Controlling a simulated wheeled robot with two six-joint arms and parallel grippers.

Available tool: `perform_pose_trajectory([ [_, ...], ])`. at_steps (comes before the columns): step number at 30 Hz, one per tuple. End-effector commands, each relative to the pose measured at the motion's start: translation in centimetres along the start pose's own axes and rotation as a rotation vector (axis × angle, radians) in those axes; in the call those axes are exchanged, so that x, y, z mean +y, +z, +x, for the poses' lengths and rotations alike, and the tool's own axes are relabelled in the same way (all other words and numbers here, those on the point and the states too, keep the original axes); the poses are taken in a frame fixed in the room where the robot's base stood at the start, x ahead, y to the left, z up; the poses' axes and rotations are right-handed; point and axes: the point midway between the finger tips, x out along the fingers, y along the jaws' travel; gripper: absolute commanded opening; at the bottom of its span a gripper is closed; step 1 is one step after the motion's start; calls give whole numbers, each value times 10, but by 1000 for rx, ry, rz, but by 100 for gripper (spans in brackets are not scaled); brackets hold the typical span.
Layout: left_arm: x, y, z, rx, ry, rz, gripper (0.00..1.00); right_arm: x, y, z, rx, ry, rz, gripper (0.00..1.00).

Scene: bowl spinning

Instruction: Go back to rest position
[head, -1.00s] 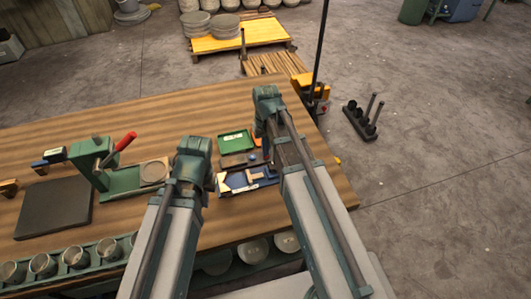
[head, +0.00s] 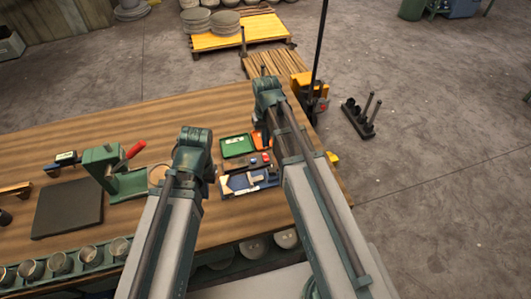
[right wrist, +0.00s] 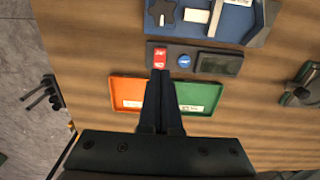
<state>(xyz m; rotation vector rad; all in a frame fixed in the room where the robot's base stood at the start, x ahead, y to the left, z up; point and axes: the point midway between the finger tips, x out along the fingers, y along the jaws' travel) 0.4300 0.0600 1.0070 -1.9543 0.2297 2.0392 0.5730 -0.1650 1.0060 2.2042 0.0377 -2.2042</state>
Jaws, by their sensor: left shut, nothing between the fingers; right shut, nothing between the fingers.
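My left arm reaches over the bench from the left in the head view, and its gripper (head: 208,172) is mostly hidden behind the wrist. My right arm reaches farther over the bench, beside the green and orange tray (head: 240,146). In the right wrist view my right gripper (right wrist: 161,95) is shut and empty. Its fingers appear over that tray (right wrist: 200,96) and point at a dark control box with a red switch (right wrist: 160,58) and a blue button (right wrist: 184,61). I cannot tell whether the fingers touch anything.
The wooden bench (head: 130,115) holds a blue tray (head: 238,182) of tools, a green press with a red handle (head: 110,168) and a dark slab (head: 67,209). Several cups (head: 60,263) stand along the front edge. Open floor (head: 440,180) lies to the right.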

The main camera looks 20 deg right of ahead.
Motion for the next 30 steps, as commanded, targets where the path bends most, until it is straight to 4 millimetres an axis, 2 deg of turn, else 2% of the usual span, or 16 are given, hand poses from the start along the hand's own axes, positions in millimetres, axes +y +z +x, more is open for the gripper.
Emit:
perform_pose_trajectory([
  [8,0,0,0,0,0,0,0,-2,2,0,-1,1,-4,0],
  [11,0,0,1,0,0,0,0,-22,22,1,-8,11,-44,0],
  [16,0,0,4,0,0,0,0,-72,82,4,-28,52,-170,0],
  [21,1,0,6,0,0,0,0,-100,126,5,-39,88,-264,0],
  [24,1,0,6,0,0,0,0,-108,138,5,-43,100,-291,0],
  [30,1,0,6,0,0,0,0,-110,140,5,-44,104,-298,0],
])
